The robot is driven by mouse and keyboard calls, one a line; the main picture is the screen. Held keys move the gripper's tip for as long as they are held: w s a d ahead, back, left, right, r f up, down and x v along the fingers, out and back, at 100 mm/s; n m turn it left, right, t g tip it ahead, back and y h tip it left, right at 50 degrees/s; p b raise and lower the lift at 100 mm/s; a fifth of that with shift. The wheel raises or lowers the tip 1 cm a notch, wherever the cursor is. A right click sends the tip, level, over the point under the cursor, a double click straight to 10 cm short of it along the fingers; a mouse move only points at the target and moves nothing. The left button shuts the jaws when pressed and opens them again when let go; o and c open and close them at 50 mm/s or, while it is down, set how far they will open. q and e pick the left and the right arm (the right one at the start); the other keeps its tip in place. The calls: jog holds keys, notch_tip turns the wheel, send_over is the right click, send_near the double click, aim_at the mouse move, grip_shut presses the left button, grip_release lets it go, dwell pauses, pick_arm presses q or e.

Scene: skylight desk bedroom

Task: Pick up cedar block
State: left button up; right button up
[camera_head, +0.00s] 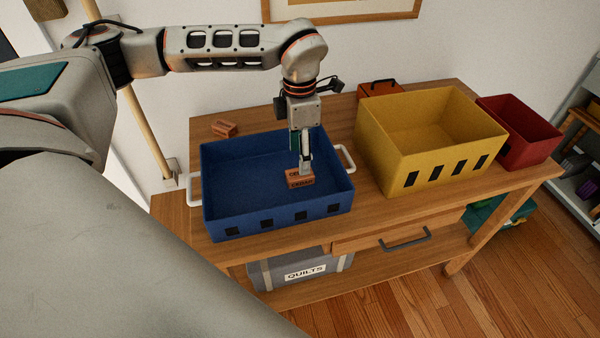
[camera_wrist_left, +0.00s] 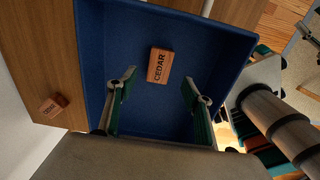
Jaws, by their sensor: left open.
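A reddish-brown cedar block (camera_head: 300,181), lettered CEDAR, lies on the floor of the blue bin (camera_head: 222,218), toward its right side. My left gripper (camera_head: 304,165) reaches down into the bin over this block and hides part of its top. In the left wrist view the fingers stand apart and empty, and the block (camera_wrist_left: 159,66) shows beyond the fingertips, between their lines. Whether a fingertip touches it I cannot tell. A second similar block (camera_head: 224,128) lies on the desk behind the bin; it also shows in the wrist view (camera_wrist_left: 53,105). My right gripper is not in view.
A yellow bin (camera_head: 415,150) stands right of the blue bin, with a red bin (camera_head: 520,128) farther right. A small orange case (camera_head: 379,89) sits behind the yellow bin. The blue bin's walls surround my gripper. The wooden desk (camera_head: 385,215) has a narrow free front strip.

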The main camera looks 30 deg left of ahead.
aim_at(298, 173)
pick_arm(q)
jog(key=f, duration=0.6)
jog(key=shift+s+a+f, duration=0.15)
jog(key=shift+a, duration=0.05)
jog(key=c, duration=1.1)
